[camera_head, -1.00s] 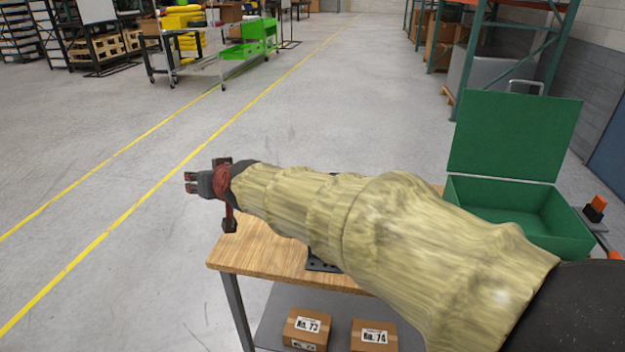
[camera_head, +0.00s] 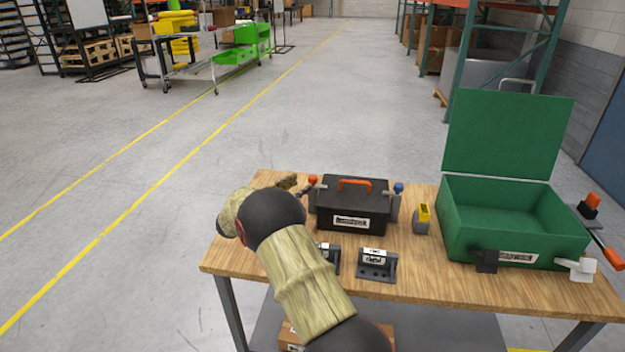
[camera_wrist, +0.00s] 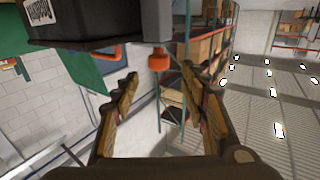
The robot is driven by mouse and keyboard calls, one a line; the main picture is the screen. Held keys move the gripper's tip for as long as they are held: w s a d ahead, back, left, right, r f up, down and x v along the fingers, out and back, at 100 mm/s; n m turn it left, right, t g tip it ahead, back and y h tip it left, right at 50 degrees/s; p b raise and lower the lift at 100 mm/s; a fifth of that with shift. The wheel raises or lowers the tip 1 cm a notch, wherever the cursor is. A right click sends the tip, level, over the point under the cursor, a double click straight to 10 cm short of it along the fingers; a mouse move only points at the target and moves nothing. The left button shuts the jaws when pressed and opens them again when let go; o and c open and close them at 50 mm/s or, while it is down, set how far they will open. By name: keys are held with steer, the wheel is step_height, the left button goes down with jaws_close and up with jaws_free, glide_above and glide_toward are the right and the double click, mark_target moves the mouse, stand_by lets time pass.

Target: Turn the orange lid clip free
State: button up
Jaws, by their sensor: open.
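The orange lid clip (camera_head: 312,180) stands at the upper left side of the black case (camera_head: 350,222) on the wooden table. In the wrist view the orange clip (camera_wrist: 158,60) shows between and just beyond my open fingertips, below a grey post beside the black case (camera_wrist: 105,18). My gripper (camera_head: 297,185) is at the left of the case, close to the clip. In the wrist view my gripper (camera_wrist: 160,76) is open and empty. Whether a finger touches the clip cannot be told. The case has an orange handle (camera_head: 355,182) and a blue clip (camera_head: 398,188) on its right.
An open green box (camera_head: 515,240) stands on the right of the wooden table (camera_head: 420,290). A yellow-topped grey item (camera_head: 422,218) stands between it and the case. A black labelled bracket (camera_head: 376,268) lies in front of the case; another is partly hidden by my arm.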

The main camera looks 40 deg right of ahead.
mark_target(309, 180)
steer(key=d, duration=0.2)
steer(key=d+b, duration=0.1)
steer(key=d, duration=0.1)
steer(key=d+b, duration=0.1)
steer(key=d, duration=0.1)
steer(key=shift+w+d+f, duration=0.1)
steer(key=shift+w+d, duration=0.35)
steer(key=shift+d, duration=0.3)
steer(key=c, duration=1.1)
jaws_close()
